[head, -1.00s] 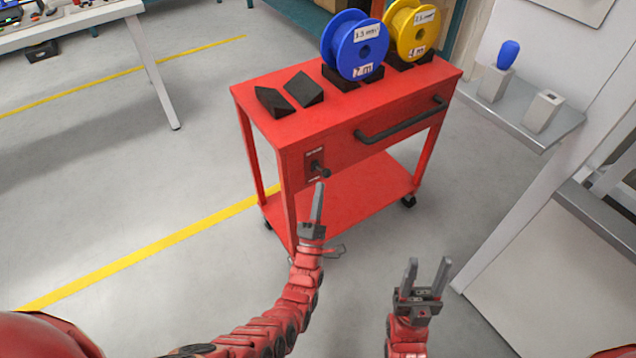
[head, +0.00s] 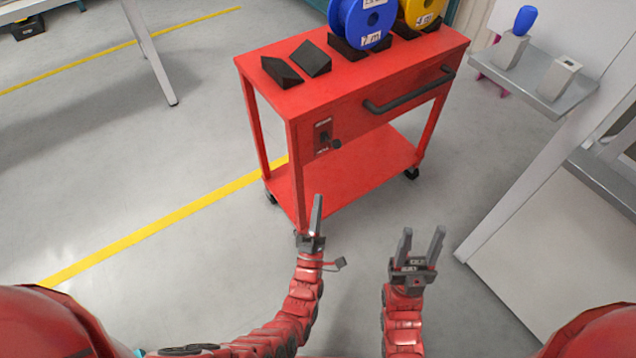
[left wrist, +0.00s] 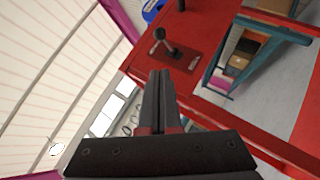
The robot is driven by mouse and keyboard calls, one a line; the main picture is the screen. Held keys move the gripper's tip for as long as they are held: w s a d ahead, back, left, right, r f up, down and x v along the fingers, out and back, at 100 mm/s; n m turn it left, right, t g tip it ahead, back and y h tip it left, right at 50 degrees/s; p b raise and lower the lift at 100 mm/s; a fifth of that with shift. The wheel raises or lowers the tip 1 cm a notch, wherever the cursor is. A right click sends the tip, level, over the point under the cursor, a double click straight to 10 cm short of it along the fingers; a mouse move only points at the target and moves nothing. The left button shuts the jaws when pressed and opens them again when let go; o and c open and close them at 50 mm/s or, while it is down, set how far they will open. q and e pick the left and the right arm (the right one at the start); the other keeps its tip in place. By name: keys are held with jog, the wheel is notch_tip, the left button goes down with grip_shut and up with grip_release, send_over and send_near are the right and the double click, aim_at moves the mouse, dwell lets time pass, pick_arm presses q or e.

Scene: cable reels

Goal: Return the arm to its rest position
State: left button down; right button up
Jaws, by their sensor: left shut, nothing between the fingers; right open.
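My left gripper (head: 317,215) is shut and empty in the head view. It is in front of the red cart's near left leg, below the cart's switch lever (head: 335,144). In the left wrist view its shut fingers (left wrist: 158,95) point toward the lever (left wrist: 160,37) on the red cart panel, apart from it. My right gripper (head: 422,246) is open and empty to the right of the left one, over the grey floor.
The red cart (head: 300,110) carries a blue reel (head: 352,22), a yellow reel (head: 422,12) and two empty black wedges (head: 283,72). A grey shelf (head: 540,85) is at the right.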

pick_arm(q)
jog(key=shift+s+f, duration=0.2)
jog(key=shift+s, duration=0.35)
jog(key=shift+s+f, duration=0.15)
jog(key=shift+s, duration=0.4)
